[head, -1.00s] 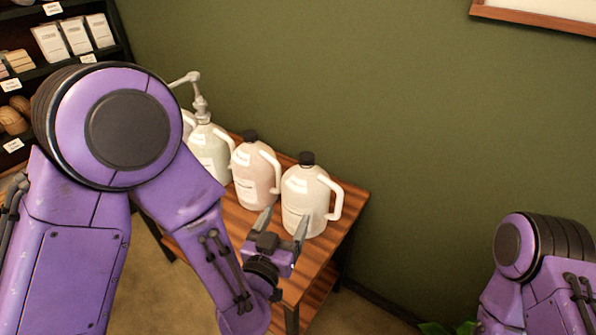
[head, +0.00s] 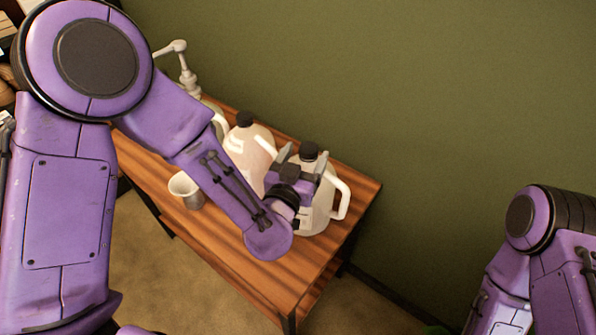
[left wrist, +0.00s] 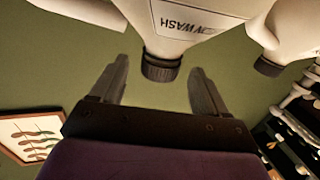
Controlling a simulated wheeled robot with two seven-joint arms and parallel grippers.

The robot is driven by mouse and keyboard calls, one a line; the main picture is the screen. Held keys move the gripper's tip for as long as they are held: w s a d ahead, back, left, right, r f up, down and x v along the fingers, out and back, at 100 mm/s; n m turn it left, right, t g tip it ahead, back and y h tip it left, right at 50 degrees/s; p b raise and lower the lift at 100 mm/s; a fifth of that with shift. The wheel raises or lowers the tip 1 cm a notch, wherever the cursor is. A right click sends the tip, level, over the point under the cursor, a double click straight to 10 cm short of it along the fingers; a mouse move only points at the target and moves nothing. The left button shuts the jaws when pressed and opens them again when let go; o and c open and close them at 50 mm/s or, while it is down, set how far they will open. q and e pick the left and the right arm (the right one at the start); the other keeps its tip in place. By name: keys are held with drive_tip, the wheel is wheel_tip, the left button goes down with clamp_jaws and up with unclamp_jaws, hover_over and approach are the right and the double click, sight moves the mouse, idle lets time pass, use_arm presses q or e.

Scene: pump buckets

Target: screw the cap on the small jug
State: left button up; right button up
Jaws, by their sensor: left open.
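The rightmost white jug (head: 318,212) stands upright on the table, with a black cap (head: 310,150) on its neck. My left gripper (head: 302,161) is open beside this cap, partly covering the jug's body. In the left wrist view the jug (left wrist: 180,12) appears upside down, and its ribbed black cap (left wrist: 160,68) lies between the two open fingers (left wrist: 160,80), with a gap on each side. A similar jug (head: 250,143) with a black cap stands to its left. I cannot tell which is the small one by size. My right gripper is out of view.
The wooden table (head: 245,275) is bare at its front. A pump (head: 186,72) tops a third jug at the back, mostly hidden by my arm. A green wall (head: 430,90) is close behind the table.

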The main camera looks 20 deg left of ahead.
sight(311, 143)
use_arm(q)
drive_tip(key=w, duration=0.3)
drive_tip(key=w+p, duration=0.1)
drive_tip(key=w, duration=0.1)
drive_tip(key=shift+d, duration=0.25)
drive_tip(key=shift+f, duration=0.1)
drive_tip(key=c, duration=1.2)
drive_tip(key=o, duration=1.3)
drive_tip(key=shift+c, duration=0.2)
